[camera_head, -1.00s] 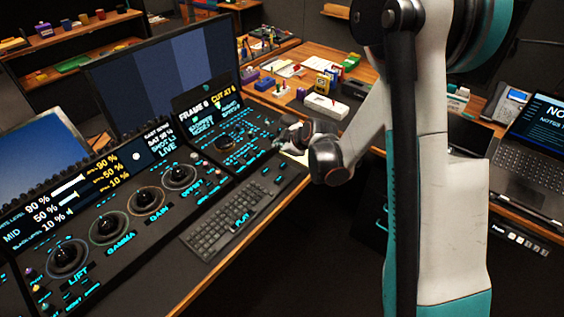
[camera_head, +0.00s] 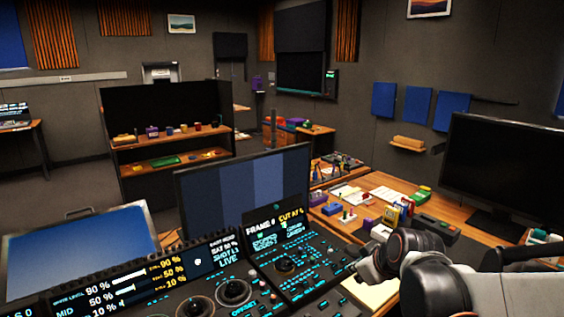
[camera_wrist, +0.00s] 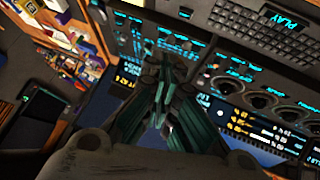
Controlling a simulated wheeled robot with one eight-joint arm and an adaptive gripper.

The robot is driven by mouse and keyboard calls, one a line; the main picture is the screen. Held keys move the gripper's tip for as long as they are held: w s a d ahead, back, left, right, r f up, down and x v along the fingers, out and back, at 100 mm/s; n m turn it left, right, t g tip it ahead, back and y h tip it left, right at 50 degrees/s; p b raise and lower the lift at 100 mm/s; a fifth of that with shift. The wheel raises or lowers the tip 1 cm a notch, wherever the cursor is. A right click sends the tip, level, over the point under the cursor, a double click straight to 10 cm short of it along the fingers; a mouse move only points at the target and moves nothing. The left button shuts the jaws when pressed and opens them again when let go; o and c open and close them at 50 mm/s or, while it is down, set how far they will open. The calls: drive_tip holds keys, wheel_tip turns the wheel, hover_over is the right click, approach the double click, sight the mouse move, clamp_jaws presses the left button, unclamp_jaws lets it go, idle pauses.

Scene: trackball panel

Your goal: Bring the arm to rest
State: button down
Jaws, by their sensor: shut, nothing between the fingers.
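My gripper (camera_head: 362,268) is at the lower right of the head view, above the right end of the trackball panel (camera_head: 262,296). In the wrist view my gripper (camera_wrist: 162,112) has its dark fingers together, with nothing between them. The panel (camera_wrist: 212,72) with its trackballs and lit labels lies beyond the fingers there. My arm reaches in from the lower right of the head view and hides part of the desk. I cannot tell the exact gap between the fingertips and the panel.
A monitor (camera_head: 245,195) showing blue bars stands behind the panel. A tilted blue screen (camera_head: 75,250) is at left. A wooden desk (camera_head: 330,218) with coloured small items extends behind my gripper. A dark monitor (camera_head: 505,170) stands at right. A keyboard (camera_wrist: 262,32) shows in the wrist view.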

drive_tip(key=s+r+m, duration=0.2)
drive_tip(key=s+m, duration=0.1)
drive_tip(key=s, duration=0.7)
drive_tip(key=s+d+r+m+h, duration=0.1)
drive_tip(key=s+m, duration=0.3)
drive_tip(key=s, duration=0.6)
drive_tip(key=shift+s+d+r+g+h, duration=0.15)
drive_tip(key=shift+s+r+g+h, duration=0.2)
drive_tip(key=shift+r, duration=0.25)
